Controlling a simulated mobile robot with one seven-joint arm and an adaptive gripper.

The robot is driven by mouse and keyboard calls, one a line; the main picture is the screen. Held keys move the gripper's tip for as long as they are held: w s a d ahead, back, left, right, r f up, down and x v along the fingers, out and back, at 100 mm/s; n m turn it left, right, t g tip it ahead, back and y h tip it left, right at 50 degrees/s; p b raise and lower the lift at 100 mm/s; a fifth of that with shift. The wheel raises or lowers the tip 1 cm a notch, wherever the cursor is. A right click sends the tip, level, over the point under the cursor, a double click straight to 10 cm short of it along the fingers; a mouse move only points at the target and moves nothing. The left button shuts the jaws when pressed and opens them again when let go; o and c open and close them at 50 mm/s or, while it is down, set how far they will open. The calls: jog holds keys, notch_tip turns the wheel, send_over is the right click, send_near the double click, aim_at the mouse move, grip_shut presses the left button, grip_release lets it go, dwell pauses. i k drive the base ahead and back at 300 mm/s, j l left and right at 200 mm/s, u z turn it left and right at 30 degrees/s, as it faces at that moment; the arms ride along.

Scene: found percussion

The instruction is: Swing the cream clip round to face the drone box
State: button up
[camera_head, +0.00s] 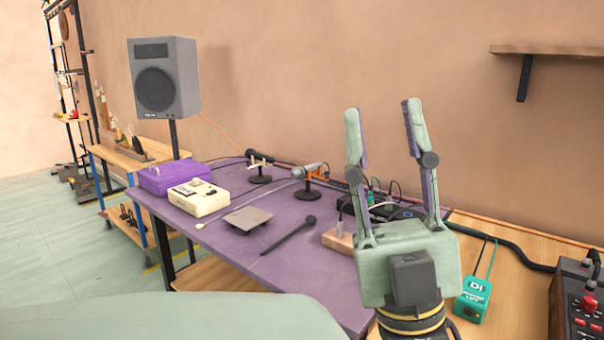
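The cream clip (259,161) sits on top of a short black stand (260,179) near the back of the purple table (226,240). It is small in the picture, and I cannot tell exactly which way it faces. No box is clearly marked as the drone box. A cream box with dark controls (199,197) stands on the table to the left of the clip, and a purple case (172,177) is behind it. My gripper (382,112) is open and empty, its fingers pointing up, at the right and nearer the camera than the clip.
A grey microphone (308,170) rests in an orange clip on a second stand, right of the cream clip. A grey plate (248,217), a dark microphone (289,234) and a wooden block (337,241) lie in front. A speaker (165,78) rises behind; a teal box (474,299) is right.

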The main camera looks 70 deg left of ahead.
aim_at(266, 164)
jog(key=u, duration=2.45)
jog(key=i+j+z, duration=0.1)
jog(key=i+j, duration=0.15)
jog(key=j, duration=0.15)
jog(key=i+j+z, duration=0.15)
jog(key=j, duration=0.25)
jog(key=i+j+z, duration=0.3)
jog(key=i+j, duration=0.8)
jog(key=i, duration=0.45)
